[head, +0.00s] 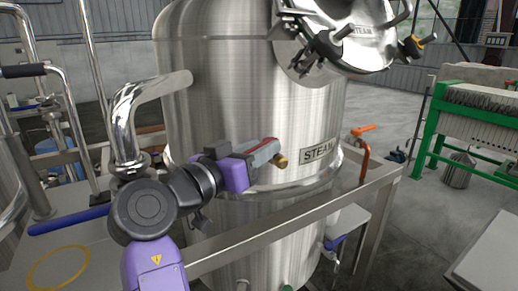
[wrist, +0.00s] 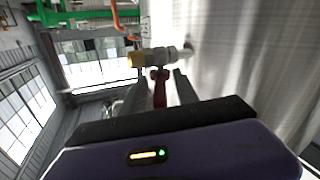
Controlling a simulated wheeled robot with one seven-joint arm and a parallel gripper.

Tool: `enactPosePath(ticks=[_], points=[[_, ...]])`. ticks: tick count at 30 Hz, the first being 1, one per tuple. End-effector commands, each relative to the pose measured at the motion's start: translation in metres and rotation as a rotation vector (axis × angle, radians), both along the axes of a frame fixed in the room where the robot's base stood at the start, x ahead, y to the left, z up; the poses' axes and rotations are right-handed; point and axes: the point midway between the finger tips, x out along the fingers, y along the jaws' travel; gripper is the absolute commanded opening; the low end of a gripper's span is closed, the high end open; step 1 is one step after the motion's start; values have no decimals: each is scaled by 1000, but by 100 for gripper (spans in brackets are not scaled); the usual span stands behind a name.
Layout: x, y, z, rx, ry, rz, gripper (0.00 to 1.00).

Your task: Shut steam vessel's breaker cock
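The steel steam vessel (head: 230,90) with its STEAM plate (head: 318,151) stands in the middle of the head view. A small cock with a brass end (head: 280,160) sticks out of its wall, left of the plate. In the wrist view the cock (wrist: 160,56) has a brass end, a steel body and a red handle (wrist: 159,88) pointing toward my gripper. My gripper (wrist: 160,92) is open, its two fingers on either side of the red handle, with a gap at the right finger. In the head view my gripper (head: 262,149) partly hides the handle.
A steel frame rail (head: 290,222) runs in front of the vessel. An orange-handled valve (head: 362,130) stands right of it, and a bent steel pipe (head: 125,115) left. A blue handle (head: 335,242) sits low. A green-framed press (head: 470,120) is at the right.

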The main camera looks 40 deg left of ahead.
Motion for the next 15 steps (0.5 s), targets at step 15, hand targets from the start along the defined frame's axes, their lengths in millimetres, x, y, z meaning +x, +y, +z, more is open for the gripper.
enactPosePath(ticks=[15], points=[[-50, -2, -1, 1, -2, 4, 36]])
